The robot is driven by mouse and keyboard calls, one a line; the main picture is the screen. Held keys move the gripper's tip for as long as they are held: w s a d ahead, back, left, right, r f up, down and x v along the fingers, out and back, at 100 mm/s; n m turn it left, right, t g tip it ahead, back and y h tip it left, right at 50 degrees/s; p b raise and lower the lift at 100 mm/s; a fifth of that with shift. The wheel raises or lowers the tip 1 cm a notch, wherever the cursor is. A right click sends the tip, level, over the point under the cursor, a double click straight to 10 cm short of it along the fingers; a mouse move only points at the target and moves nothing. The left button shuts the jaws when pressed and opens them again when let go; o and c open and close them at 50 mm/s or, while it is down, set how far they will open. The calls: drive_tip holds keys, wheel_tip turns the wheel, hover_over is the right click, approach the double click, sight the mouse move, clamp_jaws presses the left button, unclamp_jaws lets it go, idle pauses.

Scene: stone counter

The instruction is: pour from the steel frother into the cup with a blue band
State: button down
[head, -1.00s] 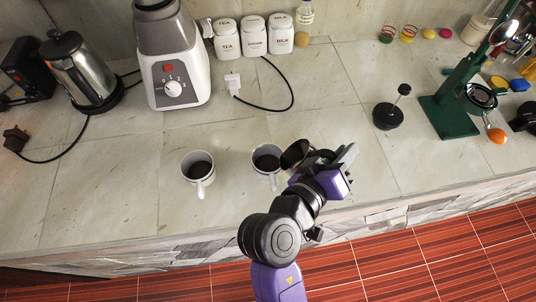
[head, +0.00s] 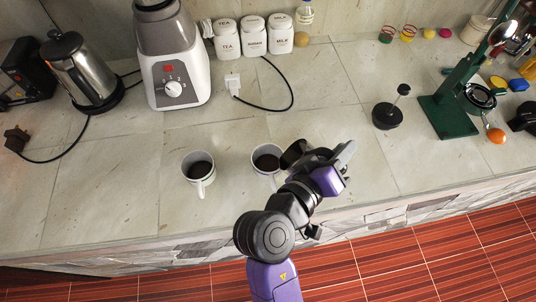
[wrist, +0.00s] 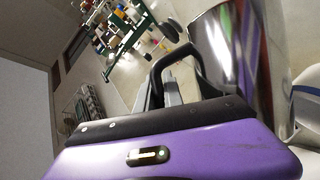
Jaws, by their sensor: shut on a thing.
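The steel frother (head: 294,154) is held just right of the right-hand cup (head: 262,167), its dark mouth tilted toward that cup. My gripper (head: 322,160) is shut on the frother's black handle, partly hidden by my wrist in the head view. In the wrist view, the shiny frother body (wrist: 232,50) and its handle are in front of my gripper (wrist: 172,88). A white cup with a bluish band (wrist: 302,95) is at the right edge there, close beside the frother. The right-hand cup holds dark contents. No falling stream can be made out.
Another white cup (head: 198,178) with dark contents stands to the left, its handle toward the front edge. A blender (head: 172,70), kettle (head: 80,70) and canisters (head: 254,36) stand behind. A black plunger piece (head: 387,116) and green stand (head: 449,110) are at the right.

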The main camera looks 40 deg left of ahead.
drive_tip(key=shift+s+a+r+n+t+h+p, duration=0.2)
drive_tip(key=shift+a+r+n+t+p, duration=0.1)
drive_tip(key=shift+a+r+n+p, duration=0.5)
drive_tip(key=shift+s+a+r+n+t+h+p, duration=0.15)
drive_tip(key=shift+a+r+n+t+p, duration=0.15)
drive_tip(key=shift+a+r+n, duration=0.5)
idle(3.0)
drive_tip(key=shift+s+a+r, duration=0.15)
drive_tip(key=shift+r, duration=0.15)
idle(0.4)
